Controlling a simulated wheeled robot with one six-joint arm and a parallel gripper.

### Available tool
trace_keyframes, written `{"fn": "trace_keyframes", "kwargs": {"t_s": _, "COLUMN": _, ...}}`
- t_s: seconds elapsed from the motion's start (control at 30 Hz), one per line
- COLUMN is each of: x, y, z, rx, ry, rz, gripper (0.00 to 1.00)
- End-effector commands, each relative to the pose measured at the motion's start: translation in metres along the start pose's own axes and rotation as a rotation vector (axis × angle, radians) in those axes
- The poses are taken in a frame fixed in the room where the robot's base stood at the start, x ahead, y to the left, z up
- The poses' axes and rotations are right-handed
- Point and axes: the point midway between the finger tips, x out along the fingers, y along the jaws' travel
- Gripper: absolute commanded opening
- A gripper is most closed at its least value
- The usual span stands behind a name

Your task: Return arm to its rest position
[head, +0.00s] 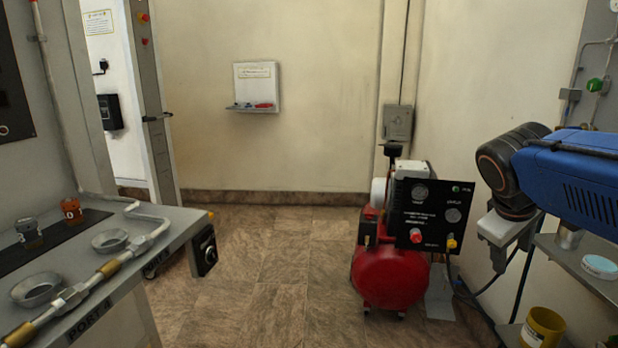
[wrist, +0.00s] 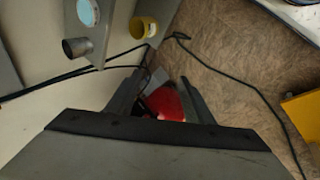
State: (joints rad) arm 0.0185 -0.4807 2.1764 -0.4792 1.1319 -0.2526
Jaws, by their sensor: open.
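My gripper shows in the wrist view (wrist: 160,92), with its two dark fingers apart and nothing held between them. The red compressor tank (wrist: 166,103) shows beyond and below the fingers, apart from them. In the head view my blue arm reaches in from the right edge, with its dark joint and pale wrist part hanging beside the wall shelf. The gripper fingers cannot be made out in the head view.
A red compressor (head: 392,270) with a black panel stands on the floor. A yellow container (head: 543,328) sits below. A workbench (head: 150,262) is at left. The middle floor (head: 280,270) is clear.

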Motion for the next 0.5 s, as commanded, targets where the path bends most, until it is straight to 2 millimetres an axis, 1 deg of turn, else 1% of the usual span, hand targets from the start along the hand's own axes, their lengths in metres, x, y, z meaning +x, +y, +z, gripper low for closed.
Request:
{"fn": "trace_keyframes", "kwargs": {"t_s": 0.03, "x": 0.003, "y": -0.023, "z": 0.013, "rx": 0.042, "ry": 0.025, "rz": -0.042, "gripper": 0.47}}
{"fn": "trace_keyframes", "kwargs": {"t_s": 0.1, "x": 0.008, "y": -0.053, "z": 0.027, "rx": 0.107, "ry": 0.056, "rz": -0.104, "gripper": 0.47}}
{"fn": "trace_keyframes", "kwargs": {"t_s": 0.17, "x": 0.011, "y": -0.079, "z": 0.039, "rx": 0.164, "ry": 0.079, "rz": -0.158, "gripper": 0.47}}
{"fn": "trace_keyframes", "kwargs": {"t_s": 0.2, "x": 0.014, "y": -0.096, "z": 0.046, "rx": 0.203, "ry": 0.094, "rz": -0.194, "gripper": 0.47}}
{"fn": "trace_keyframes", "kwargs": {"t_s": 0.3, "x": 0.020, "y": -0.134, "z": 0.063, "rx": 0.294, "ry": 0.122, "rz": -0.277, "gripper": 0.47}}
{"fn": "trace_keyframes", "kwargs": {"t_s": 0.4, "x": 0.025, "y": -0.164, "z": 0.075, "rx": 0.368, "ry": 0.141, "rz": -0.342, "gripper": 0.47}}
{"fn": "trace_keyframes", "kwargs": {"t_s": 0.5, "x": 0.029, "y": -0.183, "z": 0.083, "rx": 0.420, "ry": 0.151, "rz": -0.388, "gripper": 0.47}}
